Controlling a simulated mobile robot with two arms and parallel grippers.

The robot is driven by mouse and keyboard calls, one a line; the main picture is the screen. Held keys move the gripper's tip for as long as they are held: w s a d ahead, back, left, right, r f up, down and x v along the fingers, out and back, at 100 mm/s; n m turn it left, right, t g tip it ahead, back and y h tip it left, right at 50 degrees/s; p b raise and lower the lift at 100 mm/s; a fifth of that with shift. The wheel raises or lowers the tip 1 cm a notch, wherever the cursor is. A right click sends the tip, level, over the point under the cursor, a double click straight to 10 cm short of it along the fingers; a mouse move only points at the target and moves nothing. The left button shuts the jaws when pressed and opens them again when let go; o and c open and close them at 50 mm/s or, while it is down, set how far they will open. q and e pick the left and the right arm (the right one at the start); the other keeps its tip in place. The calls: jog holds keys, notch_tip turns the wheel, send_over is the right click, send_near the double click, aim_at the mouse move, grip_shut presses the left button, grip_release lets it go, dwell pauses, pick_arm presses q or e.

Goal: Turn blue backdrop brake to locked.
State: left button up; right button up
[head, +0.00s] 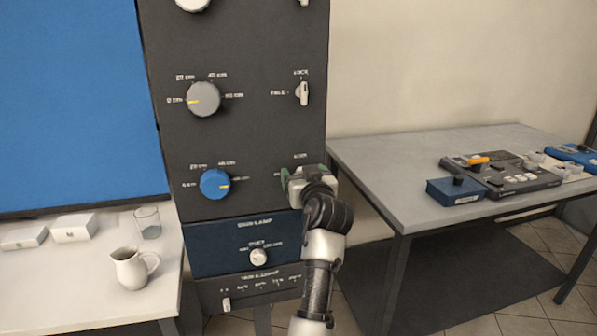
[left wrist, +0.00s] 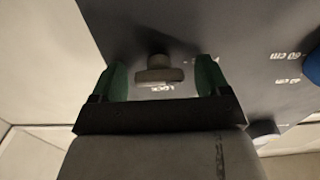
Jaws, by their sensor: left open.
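The blue backdrop brake (left wrist: 158,74) is a small grey knob on the dark panel, seen in the left wrist view with a LOCK label beside it. My left gripper (head: 303,177) is open in front of the panel and hides this brake in the head view. In the left wrist view its two green fingers stand on either side of the brake, with a gap at each side. I cannot tell clearly which mark the brake points to. The blue height dial (head: 215,184) is to the left of the gripper. My right gripper is not in view.
Above are a grey dial (head: 203,99) and its white brake switch (head: 303,93). Below is a blue lamp panel (head: 230,252) with a white knob (head: 258,257). A white table with a jug (head: 131,268) stands left, a grey table (head: 400,170) with control boxes right.

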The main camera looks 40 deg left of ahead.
pick_arm(q)
jog(key=shift+s+d+r, duration=0.1)
jog(key=shift+d+r, duration=0.05)
jog(key=shift+d, duration=0.1)
jog(key=shift+c, duration=1)
jog(key=c, duration=0.7)
jog(key=shift+m+p, duration=0.45)
jog(key=shift+m, duration=0.05)
jog(key=shift+c, duration=0.2)
jog(key=shift+d+m+p, duration=0.1)
jog(key=shift+m+p, duration=6.05)
jog(key=shift+m, duration=2.35)
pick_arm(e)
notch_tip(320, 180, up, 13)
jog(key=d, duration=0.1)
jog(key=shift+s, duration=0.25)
pick_arm(q)
jog(key=shift+f, duration=0.2)
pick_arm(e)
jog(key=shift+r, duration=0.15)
